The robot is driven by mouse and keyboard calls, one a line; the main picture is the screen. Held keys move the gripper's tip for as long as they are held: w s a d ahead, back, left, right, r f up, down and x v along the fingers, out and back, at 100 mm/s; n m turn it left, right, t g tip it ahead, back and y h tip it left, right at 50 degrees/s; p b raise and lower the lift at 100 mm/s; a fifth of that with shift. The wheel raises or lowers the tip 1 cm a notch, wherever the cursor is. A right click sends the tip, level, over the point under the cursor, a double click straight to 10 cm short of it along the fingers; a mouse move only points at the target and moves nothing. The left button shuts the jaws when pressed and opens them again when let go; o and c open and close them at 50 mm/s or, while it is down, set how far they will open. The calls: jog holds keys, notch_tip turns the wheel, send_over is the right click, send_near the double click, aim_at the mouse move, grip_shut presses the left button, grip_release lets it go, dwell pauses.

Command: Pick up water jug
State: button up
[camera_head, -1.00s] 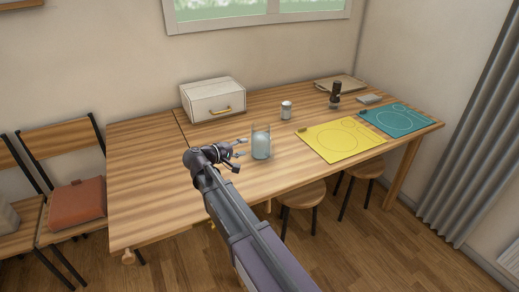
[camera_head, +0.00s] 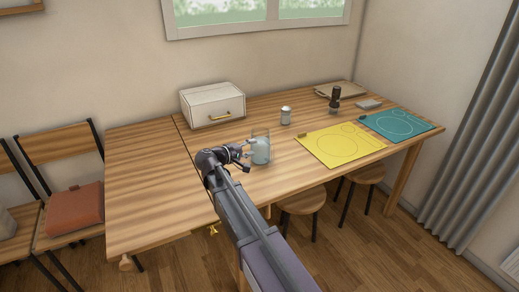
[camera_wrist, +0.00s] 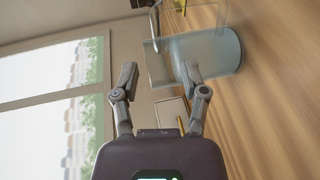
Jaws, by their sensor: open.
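The water jug (camera_head: 261,149) is a clear glass vessel with pale blue water, upright on the wooden table (camera_head: 150,190). It also shows in the wrist view (camera_wrist: 212,52), turned sideways at the upper right. My gripper (camera_head: 248,155) is at the jug's left side in the head view, its fingers pointing at it.
A white box with a gold handle (camera_head: 213,105) stands behind. A small shaker (camera_head: 286,116), a dark grinder (camera_head: 335,98), a yellow mat (camera_head: 340,145) and a teal mat (camera_head: 396,126) lie to the right. Stools (camera_head: 302,202) stand under the front edge. The table's left part is clear.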

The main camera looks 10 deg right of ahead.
aim_at(266, 142)
jog(key=shift+x, duration=1.7)
jog(key=shift+b+x, duration=0.55)
jog(key=shift+x, duration=2.05)
jog(key=shift+r, duration=0.15)
jog(key=shift+a, duration=0.1)
grip_shut()
